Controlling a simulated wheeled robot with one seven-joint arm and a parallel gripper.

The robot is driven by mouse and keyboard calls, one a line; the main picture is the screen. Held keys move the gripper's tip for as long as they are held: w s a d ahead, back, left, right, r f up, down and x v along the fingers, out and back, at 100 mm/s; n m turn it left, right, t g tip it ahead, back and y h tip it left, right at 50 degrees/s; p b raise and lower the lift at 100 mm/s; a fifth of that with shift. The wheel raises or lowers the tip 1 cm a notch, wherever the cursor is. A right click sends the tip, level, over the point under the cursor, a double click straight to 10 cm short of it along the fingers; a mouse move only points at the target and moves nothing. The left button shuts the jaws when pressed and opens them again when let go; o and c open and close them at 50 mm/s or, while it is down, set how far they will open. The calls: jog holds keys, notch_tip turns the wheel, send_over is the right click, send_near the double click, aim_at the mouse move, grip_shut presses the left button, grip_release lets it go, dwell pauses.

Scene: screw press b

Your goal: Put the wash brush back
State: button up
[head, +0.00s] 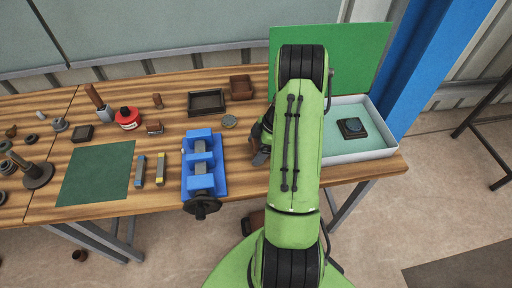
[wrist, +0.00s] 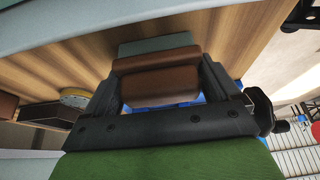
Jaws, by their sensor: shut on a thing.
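In the wrist view my gripper (wrist: 160,72) is shut on a brown block with a grey-blue face beyond it, which looks like the wash brush (wrist: 160,88). The brown part lies between the two dark fingers. In the head view my green arm hides most of my gripper; a dark part of it (head: 264,138) shows at the arm's left side, above the bench's right part. A white tray with a teal inside (head: 345,154) stands right of the arm, its green panel (head: 360,60) upright behind. A dark block with a blue round top (head: 352,128) sits in it.
A blue vise (head: 203,172) stands left of my arm at the bench's front edge. A blue post (head: 425,60) rises behind the white tray.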

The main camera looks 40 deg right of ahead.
jog(key=shift+f, duration=0.15)
jog(key=o, duration=1.5)
jog(key=shift+c, duration=0.2)
